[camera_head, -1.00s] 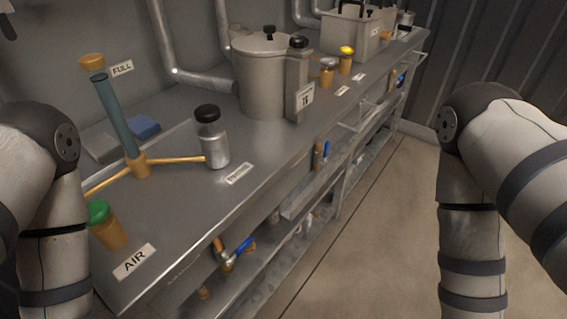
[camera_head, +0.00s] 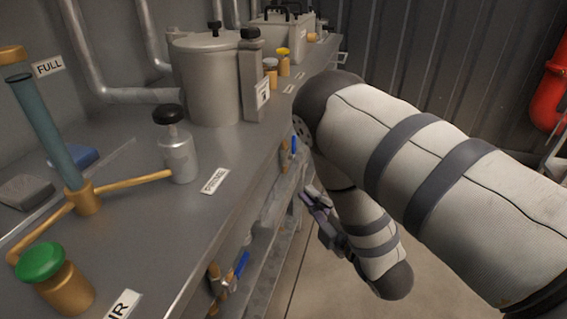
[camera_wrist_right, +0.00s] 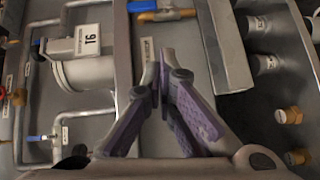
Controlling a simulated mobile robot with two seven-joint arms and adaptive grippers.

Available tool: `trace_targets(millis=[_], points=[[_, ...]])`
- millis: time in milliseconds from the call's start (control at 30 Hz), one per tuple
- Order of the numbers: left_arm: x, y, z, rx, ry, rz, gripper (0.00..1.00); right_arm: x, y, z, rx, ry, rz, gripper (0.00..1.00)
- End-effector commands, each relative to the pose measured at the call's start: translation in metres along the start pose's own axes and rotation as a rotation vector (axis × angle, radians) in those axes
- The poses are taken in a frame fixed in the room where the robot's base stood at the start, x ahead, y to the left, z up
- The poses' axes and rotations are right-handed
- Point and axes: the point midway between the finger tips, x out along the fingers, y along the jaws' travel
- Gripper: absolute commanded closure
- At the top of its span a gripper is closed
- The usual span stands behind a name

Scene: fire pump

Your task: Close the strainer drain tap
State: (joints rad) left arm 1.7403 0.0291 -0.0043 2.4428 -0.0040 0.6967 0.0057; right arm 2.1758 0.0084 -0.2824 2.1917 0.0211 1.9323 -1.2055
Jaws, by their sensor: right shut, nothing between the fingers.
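Two brass taps with blue levers sit below the bench top in the head view. One tap (camera_head: 285,156) is under the edge near the grey pots, and the nearer tap (camera_head: 226,278) is lower left. I cannot tell which is the strainer drain tap. My right gripper (camera_head: 309,197) hangs beside the bench front, below and right of the farther tap and apart from both. In the right wrist view its purple-padded fingers (camera_wrist_right: 160,68) are shut and empty. A brass tap with a blue lever (camera_wrist_right: 172,14) shows beyond the fingertips. My left gripper is out of view.
Shelves lie below. A red cylinder (camera_head: 549,92) hangs at far right. The floor beside the bench is open.

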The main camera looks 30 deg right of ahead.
Motion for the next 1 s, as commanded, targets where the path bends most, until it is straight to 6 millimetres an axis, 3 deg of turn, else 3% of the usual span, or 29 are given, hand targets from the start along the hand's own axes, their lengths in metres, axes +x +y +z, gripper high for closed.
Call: trace_targets(millis=[133, 467, 567, 967, 1000], points=[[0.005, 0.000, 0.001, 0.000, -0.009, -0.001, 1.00, 0.007, 0.019, -0.003, -0.081, 0.025, 0.092, 1.00], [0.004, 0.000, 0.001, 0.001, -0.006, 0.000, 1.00, 0.011, 0.022, -0.003, -0.080, 0.025, 0.095, 1.00], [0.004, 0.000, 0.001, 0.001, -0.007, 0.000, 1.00, 0.024, 0.023, -0.004, -0.078, 0.025, 0.096, 1.00], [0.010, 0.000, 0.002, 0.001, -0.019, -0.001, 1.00, 0.110, 0.029, -0.006, -0.078, 0.025, 0.093, 1.00], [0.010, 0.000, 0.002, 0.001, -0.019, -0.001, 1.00, 0.114, 0.030, 0.002, -0.078, 0.021, 0.092, 1.00]])
